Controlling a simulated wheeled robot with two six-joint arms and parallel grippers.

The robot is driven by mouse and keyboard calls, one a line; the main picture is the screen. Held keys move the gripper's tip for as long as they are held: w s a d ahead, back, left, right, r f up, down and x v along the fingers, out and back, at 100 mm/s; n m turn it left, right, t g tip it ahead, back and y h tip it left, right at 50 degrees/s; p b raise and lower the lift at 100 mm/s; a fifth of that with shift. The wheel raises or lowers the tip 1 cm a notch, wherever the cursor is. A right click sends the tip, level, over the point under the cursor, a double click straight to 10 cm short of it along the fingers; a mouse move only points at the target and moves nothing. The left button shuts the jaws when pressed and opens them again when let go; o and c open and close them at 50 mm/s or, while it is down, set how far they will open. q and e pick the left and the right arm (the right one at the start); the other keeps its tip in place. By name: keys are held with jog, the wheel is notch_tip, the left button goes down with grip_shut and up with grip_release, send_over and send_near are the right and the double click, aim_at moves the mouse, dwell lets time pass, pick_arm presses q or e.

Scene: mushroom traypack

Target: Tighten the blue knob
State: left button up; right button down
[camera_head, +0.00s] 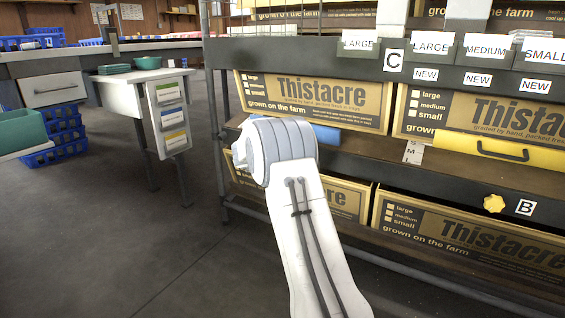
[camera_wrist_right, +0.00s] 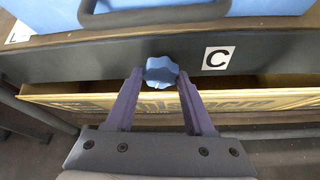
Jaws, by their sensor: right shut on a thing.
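In the head view my white right arm reaches toward the shelf rack and hides the knob and the gripper. My left gripper is in neither view.
A blue case with a dark handle (camera_wrist_right: 155,15) sits on the shelf above the knob. Cardboard mushroom boxes (camera_head: 316,100) fill the rack. A yellow knob (camera_head: 494,203) sits beside label B, below a yellow case (camera_head: 490,145). Open floor lies left of my arm.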

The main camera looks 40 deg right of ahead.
jog(key=shift+m+t+b, duration=0.3)
jog(key=shift+m+t, duration=0.1)
dwell(0.3)
jog(key=shift+c, duration=1.3)
grip_release()
jog(key=p+v, duration=0.4)
jog(key=v, duration=0.6)
jog(key=shift+r, duration=0.2)
jog(key=shift+a, duration=0.1)
